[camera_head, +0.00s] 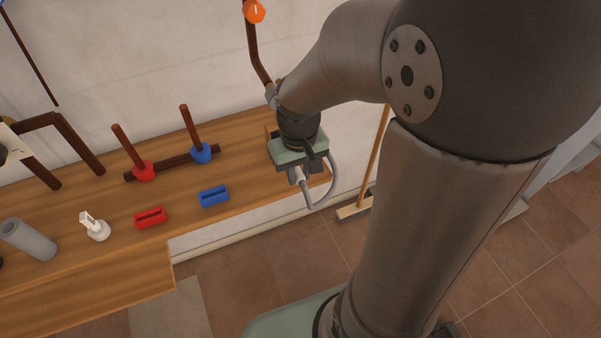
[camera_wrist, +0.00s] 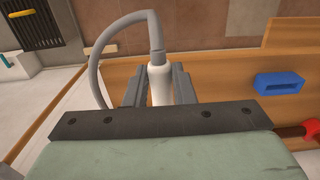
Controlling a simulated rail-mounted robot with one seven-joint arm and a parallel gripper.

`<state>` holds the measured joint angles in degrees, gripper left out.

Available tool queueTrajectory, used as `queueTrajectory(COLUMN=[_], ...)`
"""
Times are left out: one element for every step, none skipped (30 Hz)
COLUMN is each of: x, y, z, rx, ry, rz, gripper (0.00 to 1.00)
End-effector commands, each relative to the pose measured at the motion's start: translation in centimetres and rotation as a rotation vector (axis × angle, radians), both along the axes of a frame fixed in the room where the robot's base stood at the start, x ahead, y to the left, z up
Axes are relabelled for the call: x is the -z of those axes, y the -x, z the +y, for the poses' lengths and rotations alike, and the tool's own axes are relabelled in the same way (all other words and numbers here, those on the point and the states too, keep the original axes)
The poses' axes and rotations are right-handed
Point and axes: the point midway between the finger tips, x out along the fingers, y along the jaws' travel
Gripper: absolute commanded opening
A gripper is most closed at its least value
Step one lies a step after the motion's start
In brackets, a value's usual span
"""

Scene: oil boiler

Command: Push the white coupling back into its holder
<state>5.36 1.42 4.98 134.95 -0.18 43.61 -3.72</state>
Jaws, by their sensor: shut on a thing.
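The white coupling (camera_wrist: 160,86) is a short white cylinder with a grey hose (camera_wrist: 96,72) on its end. In the wrist view it stands between the two dark fingers of my gripper (camera_wrist: 158,78), which is shut on it. In the head view my gripper (camera_head: 300,174) is at the right end of the wooden bench, close to the wall. The grey hose loops down beside it there. I cannot make out the holder; the gripper and arm hide much of that spot.
On the bench (camera_head: 240,180) are a blue block (camera_head: 214,196), a red block (camera_head: 150,218), a white fitting (camera_head: 96,228) and a grey cylinder (camera_head: 28,240). Red and blue valves (camera_head: 201,153) stand behind. A broom (camera_head: 355,208) is on the floor to the right.

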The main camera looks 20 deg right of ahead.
Motion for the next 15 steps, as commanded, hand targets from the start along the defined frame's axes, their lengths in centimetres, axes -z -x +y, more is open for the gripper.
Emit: queueTrajectory(x=[0.0, 0.0, 0.0, 0.0, 0.0, 0.0, 0.0, 0.0, 0.0, 0.0, 0.0, 0.0, 0.0, 0.0, 0.0], y=[-0.2, -0.2, -0.4, -0.5, -0.5, -0.7, -0.8, -0.9, -1.0, -1.1, -1.2, -1.3, -1.4, -1.4, -1.6], z=[0.0, 0.0, 0.0, 0.0, 0.0, 0.1, 0.1, 0.1, 0.1, 0.1, 0.1, 0.1, 0.1, 0.1, 0.1], rx=[0.0, 0.0, 0.0, 0.0, 0.0, 0.0, 0.0, 0.0, 0.0, 0.0, 0.0, 0.0, 0.0, 0.0, 0.0], ry=[0.0, 0.0, 0.0, 0.0, 0.0, 0.0, 0.0, 0.0, 0.0, 0.0, 0.0, 0.0, 0.0, 0.0, 0.0], rz=[0.001, 0.001, 0.001, 0.001, 0.001, 0.0, 0.0, 0.0, 0.0, 0.0, 0.0, 0.0, 0.001, 0.001, 0.001], gripper=[0.0, 0.0, 0.0, 0.0, 0.0, 0.0, 0.0, 0.0, 0.0, 0.0, 0.0, 0.0, 0.0, 0.0, 0.0])
